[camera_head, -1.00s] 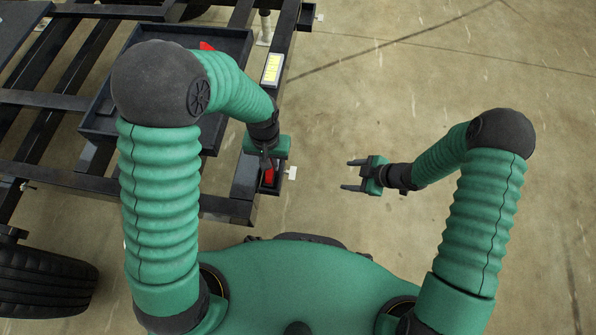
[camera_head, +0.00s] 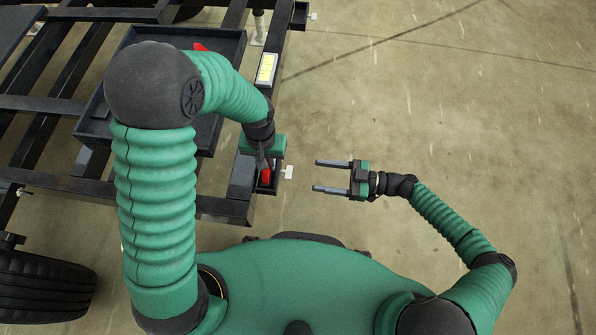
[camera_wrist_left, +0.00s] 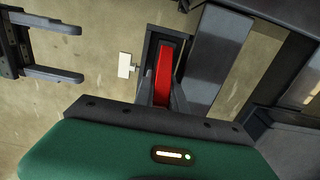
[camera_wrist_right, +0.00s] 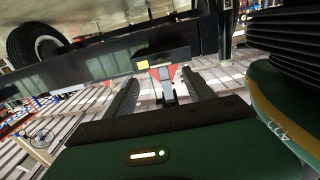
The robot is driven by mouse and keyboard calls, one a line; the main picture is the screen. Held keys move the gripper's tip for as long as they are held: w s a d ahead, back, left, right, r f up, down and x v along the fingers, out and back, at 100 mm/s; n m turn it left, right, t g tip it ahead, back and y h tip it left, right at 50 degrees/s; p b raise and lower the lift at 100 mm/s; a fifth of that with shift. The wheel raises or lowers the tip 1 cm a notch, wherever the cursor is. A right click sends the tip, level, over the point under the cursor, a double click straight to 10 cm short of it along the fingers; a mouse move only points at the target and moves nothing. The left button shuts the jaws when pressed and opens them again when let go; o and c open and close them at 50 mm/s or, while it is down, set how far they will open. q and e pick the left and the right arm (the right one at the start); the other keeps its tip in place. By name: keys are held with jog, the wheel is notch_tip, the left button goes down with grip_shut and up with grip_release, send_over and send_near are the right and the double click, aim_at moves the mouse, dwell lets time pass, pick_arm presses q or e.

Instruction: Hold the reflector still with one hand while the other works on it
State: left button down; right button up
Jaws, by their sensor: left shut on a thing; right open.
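The red reflector (camera_head: 266,174) is at the near right corner of the dark frame, partly hidden by my left gripper (camera_head: 263,163). In the left wrist view the reflector (camera_wrist_left: 164,72) is a narrow red strip, seen edge-on. My left gripper is shut on it. My right gripper (camera_head: 333,176) is open and empty to the right of the corner, its fingers pointing at the reflector across a gap. Its fingers also show in the left wrist view (camera_wrist_left: 52,48). In the right wrist view the reflector (camera_wrist_right: 165,73) looks triangular, straight ahead between the open fingers.
A small white tab (camera_head: 288,172) sticks out at the corner between reflector and right gripper. A lamp with a yellow lit face (camera_head: 267,68) is farther along the frame (camera_head: 225,208). A black tray (camera_head: 232,45) holds a red piece (camera_head: 201,47). Floor on the right is clear.

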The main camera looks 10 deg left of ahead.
jog(key=a, duration=0.7)
jog(key=shift+a, duration=0.25)
grip_shut()
jog(key=shift+m, duration=0.4)
